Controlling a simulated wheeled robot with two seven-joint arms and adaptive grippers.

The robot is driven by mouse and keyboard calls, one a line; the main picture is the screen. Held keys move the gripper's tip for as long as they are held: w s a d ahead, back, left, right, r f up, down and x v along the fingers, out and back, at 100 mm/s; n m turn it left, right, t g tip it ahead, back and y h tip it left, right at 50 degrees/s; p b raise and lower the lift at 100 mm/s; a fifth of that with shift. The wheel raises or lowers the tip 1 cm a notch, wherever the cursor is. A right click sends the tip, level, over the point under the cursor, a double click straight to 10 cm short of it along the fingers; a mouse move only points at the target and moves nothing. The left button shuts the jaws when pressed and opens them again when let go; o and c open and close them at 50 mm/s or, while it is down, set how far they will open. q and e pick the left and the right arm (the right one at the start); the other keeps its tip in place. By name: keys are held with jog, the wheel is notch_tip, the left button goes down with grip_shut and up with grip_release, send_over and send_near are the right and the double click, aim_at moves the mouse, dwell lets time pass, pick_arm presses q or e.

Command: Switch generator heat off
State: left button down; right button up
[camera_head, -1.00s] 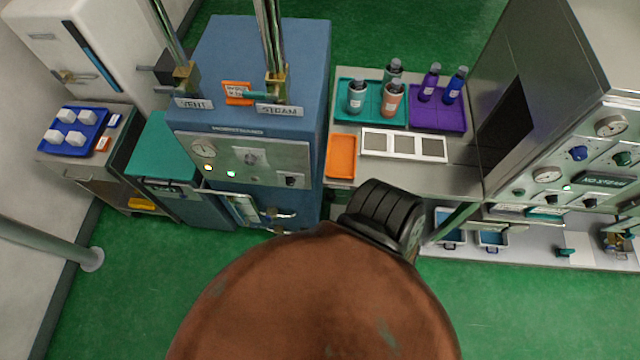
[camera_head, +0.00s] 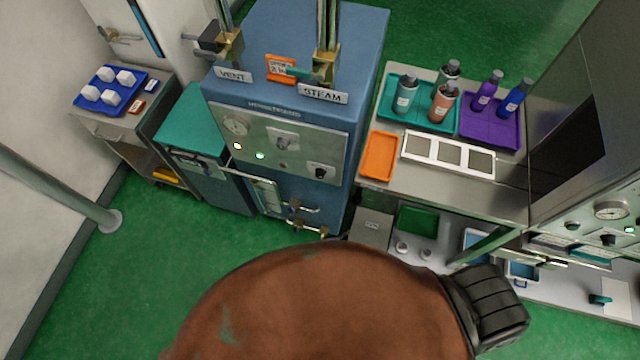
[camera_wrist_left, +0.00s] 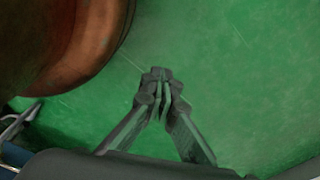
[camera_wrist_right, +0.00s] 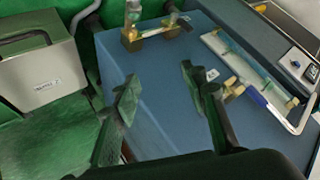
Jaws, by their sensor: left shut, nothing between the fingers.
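The blue generator cabinet (camera_head: 300,52) stands left of centre in the head view. Its grey front panel (camera_head: 262,165) carries a round gauge (camera_head: 236,124), a central switch (camera_head: 284,141), an orange and a green light, and a black knob (camera_head: 320,171). The control lettering is too small to read, so I cannot tell which one is heat. My left gripper (camera_wrist_left: 161,88) is shut and empty above green floor. My right gripper (camera_wrist_right: 158,88) is open and empty by a blue cabinet side, with a sight glass and blue-handled valve (camera_wrist_right: 254,95) at right. Neither gripper shows in the head view.
VENT and STEAM valves (camera_head: 322,70) rise from the cabinet top. A steel bench (camera_head: 400,178) with bottle trays stands to its right. A blue tray of white blocks (camera_head: 86,96) is at left. A grey box (camera_wrist_right: 45,70) stands left in the right wrist view. Floor is clear at front left.

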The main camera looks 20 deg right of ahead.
aim_at(319, 177)
jog(key=w+a+r+m+t+y+b, duration=0.1)
jog(key=w+a+r+m+t+b, duration=0.35)
jog(key=w+a+r, duration=0.45)
jog(key=w+a+r+m+t+y+b, duration=0.1)
jog(key=w+a+r+m+t+b, duration=0.4)
jog(key=r, duration=0.5)
notch_tip(319, 177, up, 17)
jog(key=s+d+m+t+h+b, duration=0.15)
jog(key=m+t+h+b, duration=0.45)
jog(key=m+h, duration=1.2)
pick_arm(q)
jog(key=w+d+f+g+b, duration=0.1)
jog(key=w+d+f+b, duration=0.1)
jog(key=w+f+b, duration=0.3)
jog(key=shift+w+f+n+b, duration=0.35)
jog(key=shift+w+f, duration=0.3)
jog(key=shift+w, duration=0.45)
pick_arm(e)
jog(key=shift+w+d+r+m+g+h, duration=0.1)
jog(key=shift+w+d+r+m+g, duration=0.45)
jog(key=shift+d+m+g, duration=1.3)
jog(key=shift+w+d+r+m+g+h, duration=0.1)
jog(key=shift+w+d+r+m+g, duration=0.55)
jog(key=shift+m, duration=2.2)
jog(key=shift+w+d+r+m+g+h, duration=0.15)
jog(key=shift+d+r+m+g, duration=0.55)
jog(key=shift+d+m+g, duration=1.25)
jog(key=shift+a+m+t, duration=0.25)
jog(key=shift+m+t, duration=0.15)
jog(key=shift+t, duration=0.3)
